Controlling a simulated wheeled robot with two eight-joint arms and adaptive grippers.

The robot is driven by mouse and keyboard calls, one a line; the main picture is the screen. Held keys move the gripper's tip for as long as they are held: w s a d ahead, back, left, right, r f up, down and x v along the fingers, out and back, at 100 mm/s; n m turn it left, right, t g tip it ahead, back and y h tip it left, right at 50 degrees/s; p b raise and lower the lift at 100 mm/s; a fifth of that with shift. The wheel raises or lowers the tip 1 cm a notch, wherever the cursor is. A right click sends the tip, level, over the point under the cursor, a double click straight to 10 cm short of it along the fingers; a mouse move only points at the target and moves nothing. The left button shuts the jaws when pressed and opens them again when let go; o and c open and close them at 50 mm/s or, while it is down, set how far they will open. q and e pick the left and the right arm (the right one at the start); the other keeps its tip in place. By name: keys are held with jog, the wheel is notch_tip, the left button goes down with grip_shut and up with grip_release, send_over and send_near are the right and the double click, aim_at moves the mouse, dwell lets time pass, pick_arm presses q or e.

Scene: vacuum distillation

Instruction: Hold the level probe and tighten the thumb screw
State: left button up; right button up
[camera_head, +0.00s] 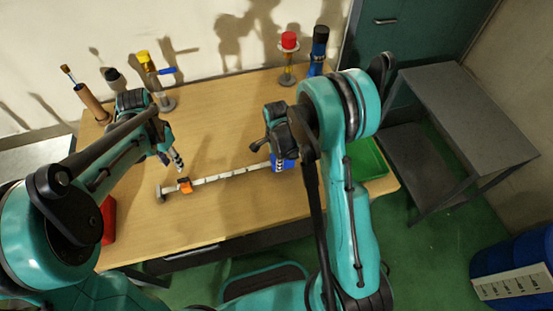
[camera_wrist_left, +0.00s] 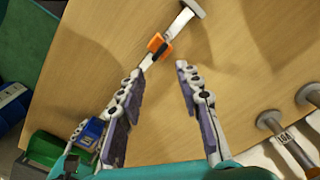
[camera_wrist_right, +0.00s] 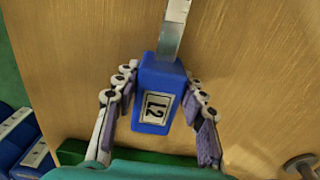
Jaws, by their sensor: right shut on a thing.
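The level probe is a long pale rod (camera_head: 225,176) lying across the table, with a blue block (camera_wrist_right: 157,95) marked L2 at its right end. Its left end has a flat grey foot (camera_wrist_left: 194,8). An orange piece (camera_wrist_left: 158,45) with a dark part sits on the rod near that foot; it also shows in the head view (camera_head: 185,185). I cannot clearly make out the thumb screw. My right gripper (camera_wrist_right: 158,88) is shut on the blue block, one finger on each side. My left gripper (camera_wrist_left: 160,72) is open and empty, above and close to the orange piece.
Upright tools stand along the table's back: a brown-handled one (camera_head: 92,104), a yellow-topped one (camera_head: 146,62), a red-topped one (camera_head: 288,45) and a blue-black one (camera_head: 319,48). A green tray (camera_head: 368,160) lies at the right. A grey cart (camera_head: 470,95) stands beyond.

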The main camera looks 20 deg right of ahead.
grip_shut()
pick_arm(q)
jog(key=shift+c, duration=0.5)
